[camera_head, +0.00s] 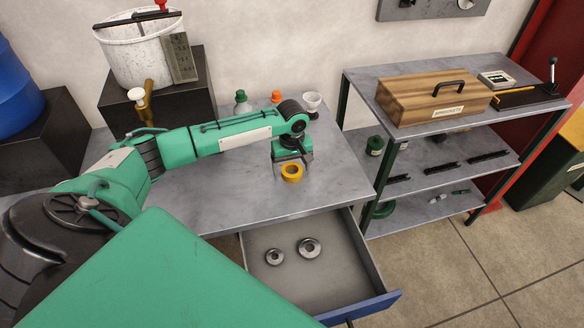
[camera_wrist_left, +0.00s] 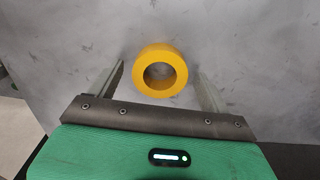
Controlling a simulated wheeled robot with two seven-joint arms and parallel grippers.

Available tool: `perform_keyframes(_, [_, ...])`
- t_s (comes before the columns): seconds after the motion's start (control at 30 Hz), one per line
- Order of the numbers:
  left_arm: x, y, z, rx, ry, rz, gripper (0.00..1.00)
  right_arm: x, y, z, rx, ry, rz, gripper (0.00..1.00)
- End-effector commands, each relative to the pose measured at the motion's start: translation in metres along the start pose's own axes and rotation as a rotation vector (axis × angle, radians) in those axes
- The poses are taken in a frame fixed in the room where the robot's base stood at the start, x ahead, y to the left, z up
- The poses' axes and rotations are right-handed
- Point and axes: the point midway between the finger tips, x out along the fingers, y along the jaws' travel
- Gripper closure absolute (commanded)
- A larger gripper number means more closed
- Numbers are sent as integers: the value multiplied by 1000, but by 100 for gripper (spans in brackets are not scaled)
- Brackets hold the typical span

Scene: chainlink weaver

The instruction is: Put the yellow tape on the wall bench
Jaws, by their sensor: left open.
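The yellow tape (camera_head: 291,172) is a thick ring near the front edge of the grey wall bench (camera_head: 225,192). It appears to rest flat on the bench top. My left gripper (camera_head: 292,165) is over it, pointing down. In the left wrist view the tape (camera_wrist_left: 160,72) sits between the two spread fingers of the left gripper (camera_wrist_left: 160,67), with a gap on each side. The gripper is open and holds nothing. My right gripper is not in view.
An open drawer (camera_head: 345,288) with two metal rings juts out below the bench. Small bottles (camera_head: 241,101) and a white cup (camera_head: 312,101) stand at the bench's back. A shelf unit (camera_head: 405,70) with a wooden box (camera_head: 433,97) is at right. The bench right of the tape is clear.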

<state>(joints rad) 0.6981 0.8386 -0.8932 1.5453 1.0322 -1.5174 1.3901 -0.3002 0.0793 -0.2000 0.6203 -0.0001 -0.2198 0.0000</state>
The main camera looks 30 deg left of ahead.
Motion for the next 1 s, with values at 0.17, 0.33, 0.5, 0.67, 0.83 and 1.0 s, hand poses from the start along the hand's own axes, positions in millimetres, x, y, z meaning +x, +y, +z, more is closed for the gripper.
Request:
perform_keyframes(0.17, [-29,0,-1,1,2,3,19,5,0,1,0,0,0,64])
perform_keyframes(0.33, [-67,1,-1,0,2,4,19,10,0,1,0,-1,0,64])
perform_keyframes(0.5, [-98,1,-1,0,1,3,19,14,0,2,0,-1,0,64])
perform_keyframes(0.67, [-114,1,0,0,0,3,19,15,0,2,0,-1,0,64])
perform_keyframes(0.83, [-118,0,0,0,-1,0,19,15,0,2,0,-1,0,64])
perform_keyframes(1.0, [-118,0,0,0,-1,0,19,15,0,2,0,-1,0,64])
